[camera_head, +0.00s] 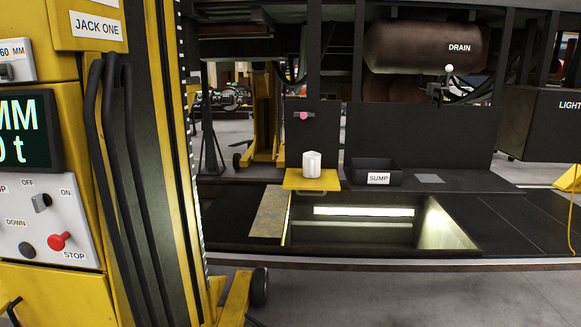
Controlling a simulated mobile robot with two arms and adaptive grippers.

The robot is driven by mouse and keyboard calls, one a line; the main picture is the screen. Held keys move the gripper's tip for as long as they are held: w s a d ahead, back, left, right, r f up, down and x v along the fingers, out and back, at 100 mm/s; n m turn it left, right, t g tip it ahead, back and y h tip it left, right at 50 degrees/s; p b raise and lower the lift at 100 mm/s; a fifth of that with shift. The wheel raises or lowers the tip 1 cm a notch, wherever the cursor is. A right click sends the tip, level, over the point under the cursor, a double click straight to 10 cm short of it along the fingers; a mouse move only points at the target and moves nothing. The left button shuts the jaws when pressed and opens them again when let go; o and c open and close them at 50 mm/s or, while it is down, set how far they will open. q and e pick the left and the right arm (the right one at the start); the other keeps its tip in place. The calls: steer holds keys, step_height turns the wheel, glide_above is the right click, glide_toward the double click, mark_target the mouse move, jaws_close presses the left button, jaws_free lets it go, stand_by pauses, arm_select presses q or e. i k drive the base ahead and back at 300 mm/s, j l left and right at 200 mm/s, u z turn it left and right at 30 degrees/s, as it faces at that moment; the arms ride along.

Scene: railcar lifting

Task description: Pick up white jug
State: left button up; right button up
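A white jug (312,164) stands upright on a small yellow plate (311,184) near the middle of the picture. The plate lies at the near left end of a dark ledge, beside the lit pit opening. The jug looks plain, and I cannot make out a handle. Nothing touches it except the plate beneath. Neither of my grippers shows in the head view.
A black bin labelled SUMP (376,174) sits right of the jug. The lit pit (372,222) opens in front. A yellow jack labelled JACK ONE (60,170) fills the left side. A brown DRAIN tank (427,46) hangs above. Grey floor (440,290) lies clear in front.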

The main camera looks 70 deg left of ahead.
mark_target(311, 160)
steer(key=i+u, duration=0.2)
steer(key=u, duration=0.2)
steer(key=i+u, duration=0.15)
steer(key=u, duration=0.3)
steer(key=i+u, duration=0.2)
steer(key=u, duration=0.2)
steer(key=i+l+u, duration=0.1)
steer(key=u, duration=0.35)
steer(key=i+l+u, duration=0.2)
steer(key=u, duration=0.2)
